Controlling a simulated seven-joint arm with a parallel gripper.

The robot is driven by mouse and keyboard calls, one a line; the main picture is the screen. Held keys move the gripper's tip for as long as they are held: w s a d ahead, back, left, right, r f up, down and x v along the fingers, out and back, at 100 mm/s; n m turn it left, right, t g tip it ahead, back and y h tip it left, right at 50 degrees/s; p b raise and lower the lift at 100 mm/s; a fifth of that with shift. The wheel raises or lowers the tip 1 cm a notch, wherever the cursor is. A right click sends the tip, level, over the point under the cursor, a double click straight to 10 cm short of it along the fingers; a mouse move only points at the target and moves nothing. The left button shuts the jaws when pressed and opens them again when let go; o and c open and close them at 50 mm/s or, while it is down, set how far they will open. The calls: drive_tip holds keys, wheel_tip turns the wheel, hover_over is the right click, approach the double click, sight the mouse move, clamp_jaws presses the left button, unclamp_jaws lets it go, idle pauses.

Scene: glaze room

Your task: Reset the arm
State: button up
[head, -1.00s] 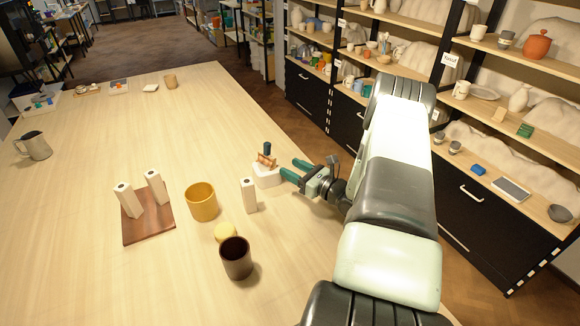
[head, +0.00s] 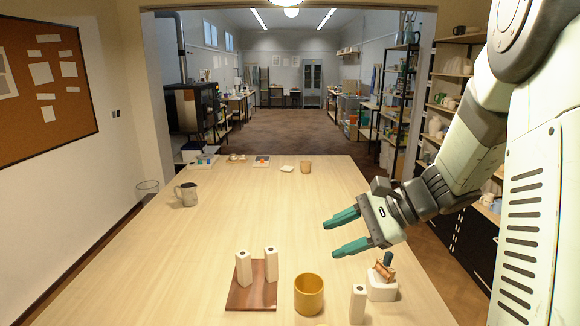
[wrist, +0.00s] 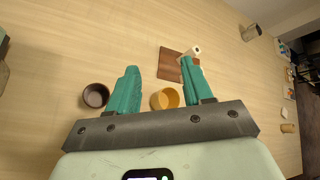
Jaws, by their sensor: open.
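My gripper (head: 332,240) is open and empty, its two teal fingers apart and pointing left above the right side of the table in the head view. My arm comes in from the right. The fingers also show in the wrist view (wrist: 160,68), with bare table and a yellow cup (wrist: 167,99) seen beyond and between them. In the head view the yellow cup (head: 308,296) stands below and nearer than the gripper. A white holder (head: 382,290) with small tools stands on the table below the gripper. The fingers touch nothing that I can see.
A brown board (head: 240,298) bears two pale blocks. Another pale block (head: 358,304) stands right of the yellow cup. A dark cup (wrist: 95,95) shows in the wrist view. A grey pitcher (head: 187,195) stands at left. Shelves (head: 455,75) line the right. The table's middle (head: 260,210) is clear.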

drive_tip(key=s+r+n+t+h, duration=0.1)
drive_tip(key=s+r+n+h, duration=0.4)
drive_tip(key=s, duration=0.5)
drive_tip(key=s+r+n+t+h, duration=0.2)
drive_tip(key=s+r+n+h, duration=0.3)
drive_tip(key=s, duration=0.6)
drive_tip(key=shift+s+d+r+n, duration=0.25)
drive_tip(key=shift+d+n, duration=0.2)
drive_tip(key=shift+n, duration=0.75)
